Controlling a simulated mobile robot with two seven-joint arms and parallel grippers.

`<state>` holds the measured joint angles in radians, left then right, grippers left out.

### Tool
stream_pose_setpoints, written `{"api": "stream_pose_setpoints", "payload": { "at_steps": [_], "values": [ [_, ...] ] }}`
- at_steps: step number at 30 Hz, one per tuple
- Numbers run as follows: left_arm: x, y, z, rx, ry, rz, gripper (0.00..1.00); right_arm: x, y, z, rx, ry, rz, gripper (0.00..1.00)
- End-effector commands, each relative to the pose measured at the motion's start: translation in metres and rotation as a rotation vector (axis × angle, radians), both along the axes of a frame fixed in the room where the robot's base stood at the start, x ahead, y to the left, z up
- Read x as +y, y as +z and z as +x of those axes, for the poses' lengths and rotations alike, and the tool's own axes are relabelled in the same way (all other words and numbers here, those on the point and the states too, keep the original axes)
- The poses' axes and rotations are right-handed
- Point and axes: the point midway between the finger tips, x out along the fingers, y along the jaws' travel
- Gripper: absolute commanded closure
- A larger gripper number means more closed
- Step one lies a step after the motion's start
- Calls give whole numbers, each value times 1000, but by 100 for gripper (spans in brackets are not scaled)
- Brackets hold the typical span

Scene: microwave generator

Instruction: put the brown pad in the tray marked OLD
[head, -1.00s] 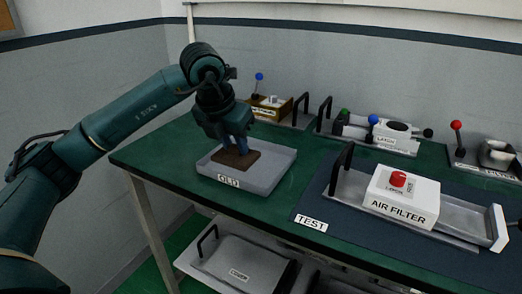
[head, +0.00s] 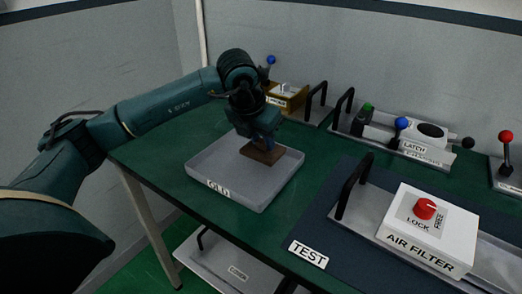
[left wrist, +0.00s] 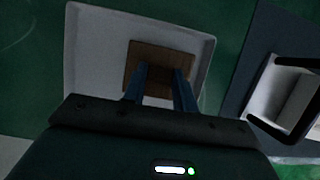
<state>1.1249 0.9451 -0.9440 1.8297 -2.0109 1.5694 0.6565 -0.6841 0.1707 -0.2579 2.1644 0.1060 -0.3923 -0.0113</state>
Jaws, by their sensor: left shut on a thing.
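The brown pad (head: 262,153) is a flat dark-brown block. My left gripper (head: 264,142) is shut on it from above, and its blue fingers hide part of the pad. The grey tray marked OLD (head: 215,172) stands at the left end of the green bench. The pad is within the tray's outline, toward its back right; I cannot tell whether it touches the floor. In the left wrist view the pad (left wrist: 158,53) lies between the fingertips (left wrist: 164,75), inside the outline of the tray (left wrist: 95,60). My right gripper is not in view.
A white AIR FILTER box (head: 432,228) with a red knob sits right of the tray, by a black handle (head: 354,186) and a TEST label (head: 308,254). A LATCH unit (head: 426,138) and a wooden box (head: 290,100) stand behind. A lower shelf (head: 228,264) holds a covered tray.

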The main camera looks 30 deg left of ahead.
Motion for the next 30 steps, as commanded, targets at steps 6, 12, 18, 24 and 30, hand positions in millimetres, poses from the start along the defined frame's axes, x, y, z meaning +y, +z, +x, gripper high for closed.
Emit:
{"api": "stream_pose_setpoints", "payload": {
  "at_steps": [6,12,18,24,30],
  "values": [
    [0,-28,-1,4,0,1,93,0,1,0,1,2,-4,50],
    [0,-37,0,0,0,-1,93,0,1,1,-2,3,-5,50],
    [0,-40,0,1,-1,0,93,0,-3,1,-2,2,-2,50],
    [0,-38,0,1,-1,0,56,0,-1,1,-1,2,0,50],
    [0,-38,0,1,-1,0,50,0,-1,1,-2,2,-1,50]
  ]
}}
